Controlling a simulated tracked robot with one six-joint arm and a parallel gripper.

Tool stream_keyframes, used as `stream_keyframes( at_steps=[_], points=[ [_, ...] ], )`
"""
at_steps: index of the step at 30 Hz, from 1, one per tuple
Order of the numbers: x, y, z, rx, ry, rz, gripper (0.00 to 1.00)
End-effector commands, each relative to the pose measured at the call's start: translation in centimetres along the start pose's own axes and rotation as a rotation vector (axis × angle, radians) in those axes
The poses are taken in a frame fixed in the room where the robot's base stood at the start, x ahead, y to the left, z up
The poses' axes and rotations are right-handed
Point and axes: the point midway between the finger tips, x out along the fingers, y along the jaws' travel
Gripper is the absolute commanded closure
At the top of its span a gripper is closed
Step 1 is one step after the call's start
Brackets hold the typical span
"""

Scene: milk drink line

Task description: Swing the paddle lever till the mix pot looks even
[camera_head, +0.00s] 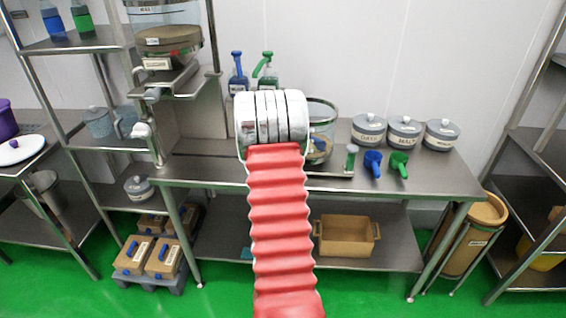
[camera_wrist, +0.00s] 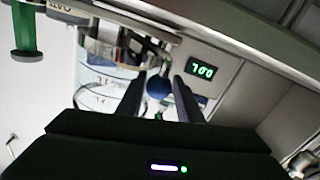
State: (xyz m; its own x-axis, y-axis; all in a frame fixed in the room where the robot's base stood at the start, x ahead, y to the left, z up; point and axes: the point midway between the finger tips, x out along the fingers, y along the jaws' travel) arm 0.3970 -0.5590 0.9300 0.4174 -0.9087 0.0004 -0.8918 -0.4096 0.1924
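The mix pot (camera_head: 327,112) is a clear vessel on the steel bench, partly hidden behind my red-sleeved arm in the head view. It also shows as a clear, marked wall in the wrist view (camera_wrist: 97,88). The paddle lever's round blue knob (camera_wrist: 158,87) lies between the two dark fingers of my gripper (camera_wrist: 159,77). The fingers stand apart with a narrow gap visible on each side of the knob. My gripper is hidden behind my arm in the head view. How even the mix is cannot be made out.
A green-lit display (camera_wrist: 202,70) is close to the fingers. Right of the pot are a blue scoop (camera_head: 373,163), a green scoop (camera_head: 399,164) and lidded grey canisters (camera_head: 404,133). Blue (camera_head: 238,78) and green (camera_head: 266,75) pump bottles stand behind. A dispenser stand is left.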

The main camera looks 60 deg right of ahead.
Motion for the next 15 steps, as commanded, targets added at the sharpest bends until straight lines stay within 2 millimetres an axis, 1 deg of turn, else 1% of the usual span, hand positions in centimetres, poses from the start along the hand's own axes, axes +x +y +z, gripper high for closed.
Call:
stream_keyframes(
  at_steps=[1, 6, 15],
  points=[
    [0.00, 0.03, 0.00, 0.000, 0.000, 0.001, 0.63],
    [0.01, 0.11, 0.02, 0.000, -0.001, 0.002, 0.53],
    [-0.21, 0.16, 0.05, 0.000, -0.001, 0.003, 0.53]
  ],
)
